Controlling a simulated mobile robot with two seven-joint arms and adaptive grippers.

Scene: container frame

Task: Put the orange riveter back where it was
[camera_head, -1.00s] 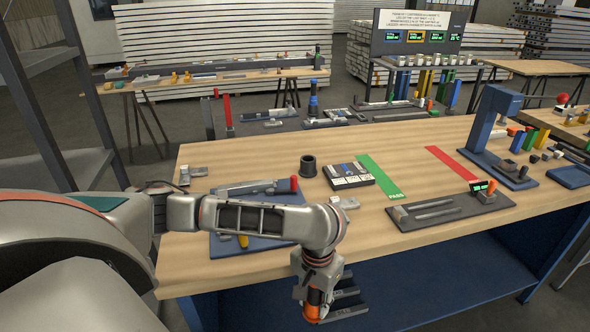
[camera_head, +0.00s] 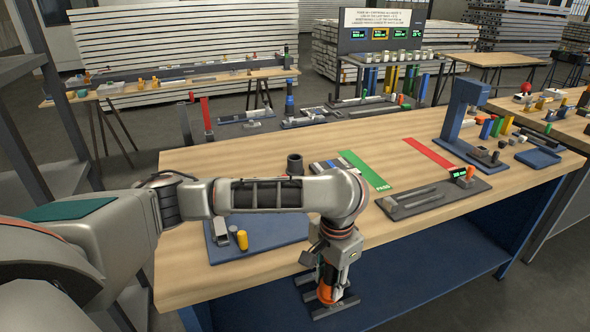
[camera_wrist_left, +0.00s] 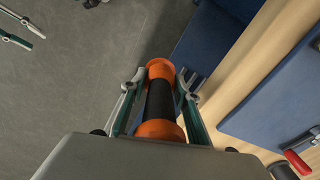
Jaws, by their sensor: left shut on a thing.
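The orange riveter (camera_wrist_left: 159,102), an orange-ended cylinder with a black middle, is between the fingers of my left gripper (camera_wrist_left: 160,95) in the left wrist view. My left gripper (camera_head: 328,298) is shut on it, pointing down just off the workbench's front edge in the head view. There only an orange part of the riveter (camera_head: 326,289) shows. The blue mat (camera_head: 275,233) lies on the bench left of the gripper; my arm hides its back part. Two teal-edged fingers, seemingly my right gripper (camera_wrist_left: 36,42), stand apart and empty at the upper left of the wrist view.
On the mat stand a yellow cylinder (camera_head: 242,240) and a grey block (camera_head: 221,232). A black cup (camera_head: 295,164), a grey fixture (camera_head: 432,197) and a blue press (camera_head: 461,115) are further back. Bare wood (camera_head: 400,240) lies right of my gripper. A blue lower shelf (camera_head: 430,280) is below.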

